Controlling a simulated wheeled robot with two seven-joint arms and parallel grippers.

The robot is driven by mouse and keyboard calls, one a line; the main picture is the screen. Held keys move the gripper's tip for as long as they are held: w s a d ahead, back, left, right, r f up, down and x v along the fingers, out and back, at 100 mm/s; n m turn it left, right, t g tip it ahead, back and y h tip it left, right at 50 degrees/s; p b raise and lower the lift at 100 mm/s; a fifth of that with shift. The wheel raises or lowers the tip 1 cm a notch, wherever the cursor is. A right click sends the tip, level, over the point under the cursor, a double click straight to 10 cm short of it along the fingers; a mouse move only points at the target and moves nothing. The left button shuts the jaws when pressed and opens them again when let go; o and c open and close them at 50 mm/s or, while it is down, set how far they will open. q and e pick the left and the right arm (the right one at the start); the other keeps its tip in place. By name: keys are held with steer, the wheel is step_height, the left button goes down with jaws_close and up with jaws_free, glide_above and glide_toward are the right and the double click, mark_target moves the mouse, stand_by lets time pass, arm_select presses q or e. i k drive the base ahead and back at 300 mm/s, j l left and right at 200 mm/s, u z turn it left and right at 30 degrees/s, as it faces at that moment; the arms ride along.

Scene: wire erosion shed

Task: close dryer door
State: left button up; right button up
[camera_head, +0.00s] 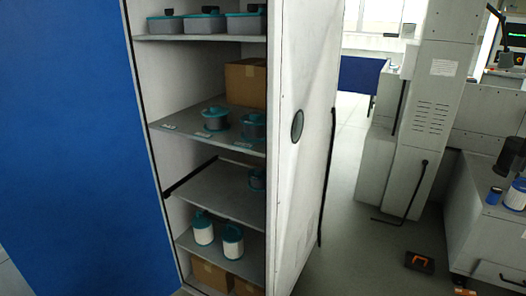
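Neither of my grippers is in view. Nothing is seen touching the door.
A large blue panel (70,150) fills the left. Open floor (352,235) lies right of the door. A grey machine (425,110) and an orange-black object (419,262) stand farther right.

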mark_target(81, 215)
steer(key=i+j+u, duration=0.45)
steer(key=i+j, duration=0.15)
steer(key=j, duration=0.45)
steer(key=i+j+u, duration=0.4)
steer(key=i+j, duration=0.4)
